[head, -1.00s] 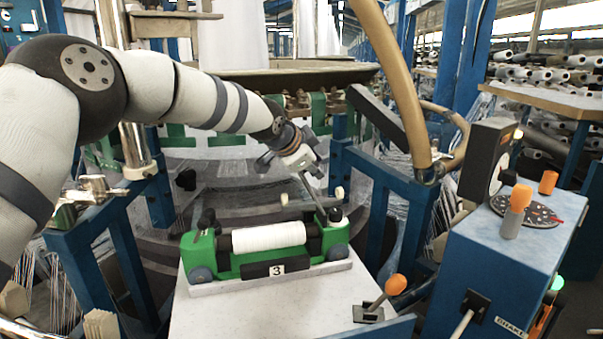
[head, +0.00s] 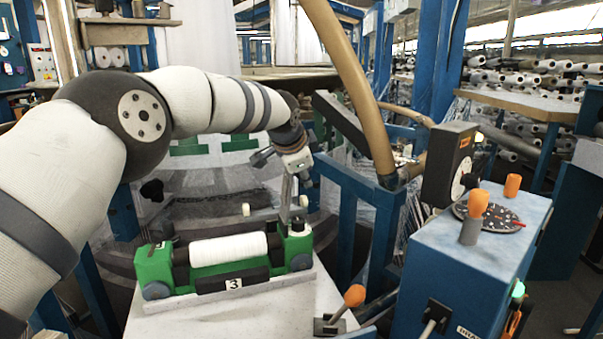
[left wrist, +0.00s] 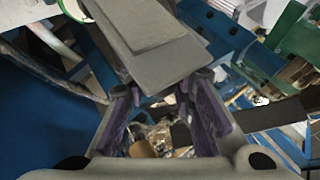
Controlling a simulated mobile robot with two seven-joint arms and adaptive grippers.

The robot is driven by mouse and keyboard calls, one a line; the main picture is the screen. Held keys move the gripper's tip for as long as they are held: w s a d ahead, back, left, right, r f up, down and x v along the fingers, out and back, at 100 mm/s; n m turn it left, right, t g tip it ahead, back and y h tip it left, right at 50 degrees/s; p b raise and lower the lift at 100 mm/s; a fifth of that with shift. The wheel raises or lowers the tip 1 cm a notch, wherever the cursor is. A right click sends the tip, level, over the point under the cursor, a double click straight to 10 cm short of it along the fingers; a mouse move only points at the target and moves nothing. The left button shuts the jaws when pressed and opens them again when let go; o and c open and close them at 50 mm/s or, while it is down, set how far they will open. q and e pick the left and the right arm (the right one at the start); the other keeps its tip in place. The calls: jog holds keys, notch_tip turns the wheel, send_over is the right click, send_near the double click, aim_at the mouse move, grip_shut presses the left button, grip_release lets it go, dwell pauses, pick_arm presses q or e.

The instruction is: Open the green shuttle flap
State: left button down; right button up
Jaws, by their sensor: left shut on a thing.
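The green shuttle (head: 153,264) lies on a pale stand in the head view, with a white bobbin (head: 228,249) in it and a black label marked 3 on its front. A narrow grey flap (head: 285,192) stands nearly upright at the shuttle's right end. My left gripper (head: 297,162) is above that end, at the top of the flap. In the left wrist view its purple-padded fingers (left wrist: 163,100) are shut on a flat grey plate (left wrist: 150,55), which appears to be the flap. The exact contact is partly hidden. My right gripper is not in view.
The pale stand top (head: 215,318) has bare room in front of the shuttle. An orange-knobbed lever (head: 354,296) is at its right. A blue control box (head: 480,262) stands further right. A tan curved pipe (head: 352,82) and blue frame posts (head: 372,205) rise behind.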

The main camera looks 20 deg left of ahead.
pick_arm(q)
jog(key=shift+d+f, duration=0.25)
jog(key=shift+f, duration=0.35)
jog(key=c, duration=1.3)
grip_release()
jog(key=shift+c, duration=0.2)
jog(key=shift+r, duration=0.1)
jog(key=shift+a+r, duration=0.1)
jog(key=shift+r, duration=0.05)
jog(key=v, duration=1.1)
jog(key=shift+s+r, duration=0.25)
jog(key=shift+r, duration=0.1)
